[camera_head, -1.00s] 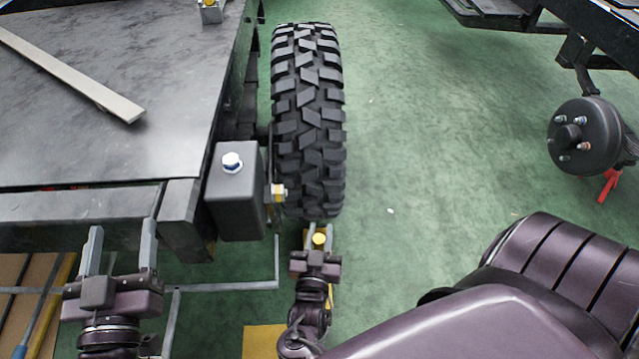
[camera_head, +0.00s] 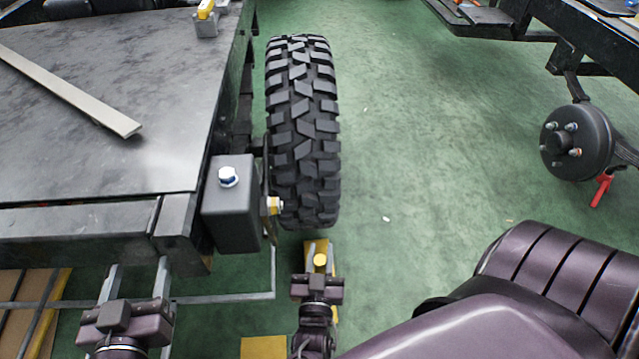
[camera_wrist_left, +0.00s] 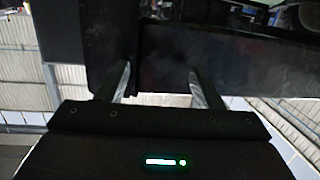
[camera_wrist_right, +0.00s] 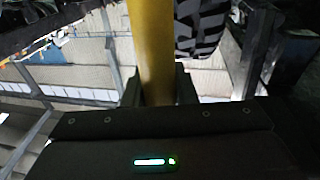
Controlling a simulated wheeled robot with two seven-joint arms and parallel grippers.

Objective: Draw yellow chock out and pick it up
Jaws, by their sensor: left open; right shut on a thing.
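The chock's lower part is partly hidden by my gripper and wrist. My left gripper (camera_head: 138,274) is open and empty at the left, near the chassis frame's edge. Its two fingers (camera_wrist_left: 165,85) stand apart in the left wrist view.
The dark chassis frame (camera_head: 110,120) with a grey box and bolt (camera_head: 230,205) is left of the tyre. A grey stand bar (camera_head: 225,298) lies low by my left gripper. A yellow patch (camera_head: 263,347) lies near my right wrist.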

